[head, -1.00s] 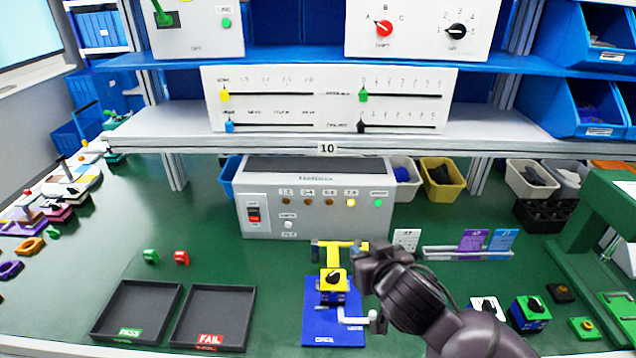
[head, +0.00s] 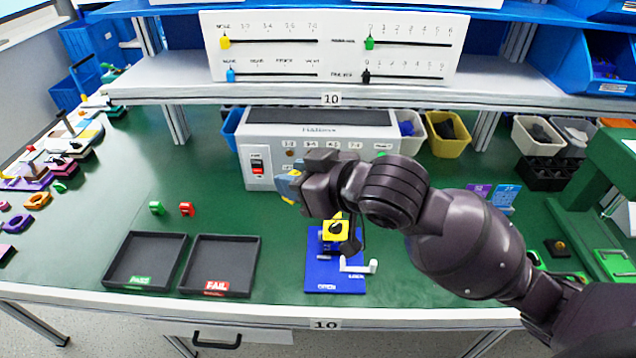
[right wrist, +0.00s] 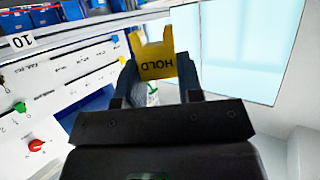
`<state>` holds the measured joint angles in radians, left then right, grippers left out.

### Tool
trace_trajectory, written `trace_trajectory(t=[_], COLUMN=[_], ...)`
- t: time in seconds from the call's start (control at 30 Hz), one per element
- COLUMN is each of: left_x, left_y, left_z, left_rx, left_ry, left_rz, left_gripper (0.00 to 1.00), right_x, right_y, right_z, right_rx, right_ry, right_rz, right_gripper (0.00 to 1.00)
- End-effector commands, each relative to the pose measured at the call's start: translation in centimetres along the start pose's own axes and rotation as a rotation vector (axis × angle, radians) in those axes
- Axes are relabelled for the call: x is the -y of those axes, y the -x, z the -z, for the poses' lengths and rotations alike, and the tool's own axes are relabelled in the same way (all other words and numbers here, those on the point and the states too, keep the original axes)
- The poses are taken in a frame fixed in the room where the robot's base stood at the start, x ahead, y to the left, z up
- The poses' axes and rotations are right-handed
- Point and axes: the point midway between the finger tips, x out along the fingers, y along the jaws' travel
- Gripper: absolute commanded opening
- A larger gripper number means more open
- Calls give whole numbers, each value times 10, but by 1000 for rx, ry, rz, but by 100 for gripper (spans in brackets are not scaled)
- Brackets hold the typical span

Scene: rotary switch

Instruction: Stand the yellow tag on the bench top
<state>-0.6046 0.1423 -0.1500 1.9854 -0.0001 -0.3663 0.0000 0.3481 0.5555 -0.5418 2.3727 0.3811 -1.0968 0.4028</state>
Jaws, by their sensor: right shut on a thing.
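The yellow tag (right wrist: 156,58), marked HOLD, is between the fingers of my right gripper (right wrist: 158,76) in the right wrist view. Its text appears upside down there, and its notched end sticks out past the fingertips. The green bench top (head: 95,235) lies below. My left gripper is not in view.
A blue fixture board (head: 318,282) with a yellow block and white crank lies below my right gripper. Black PASS (head: 122,279) and FAIL (head: 190,284) trays are left of it. The grey instrument box (head: 256,178) stands behind. A shelf edge (head: 250,97) overhangs. Bench left of the trays is fairly clear.

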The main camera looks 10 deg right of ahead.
Motion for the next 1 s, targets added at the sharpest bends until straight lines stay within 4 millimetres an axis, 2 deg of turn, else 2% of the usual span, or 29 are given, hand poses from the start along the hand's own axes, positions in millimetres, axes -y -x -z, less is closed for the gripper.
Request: trace_trajectory(t=[0.27,0.7,1.0], left_x=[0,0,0], left_y=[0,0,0], left_z=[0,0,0], left_rx=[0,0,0], left_ry=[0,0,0], left_rz=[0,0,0], left_gripper=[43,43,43], right_x=[6,8,10], right_y=[-11,-65,-79], right_z=[2,-17,-23], right_rx=[4,2,1], right_ry=[31,134,162], right_rz=[68,319,389], right_gripper=[12,12,12])
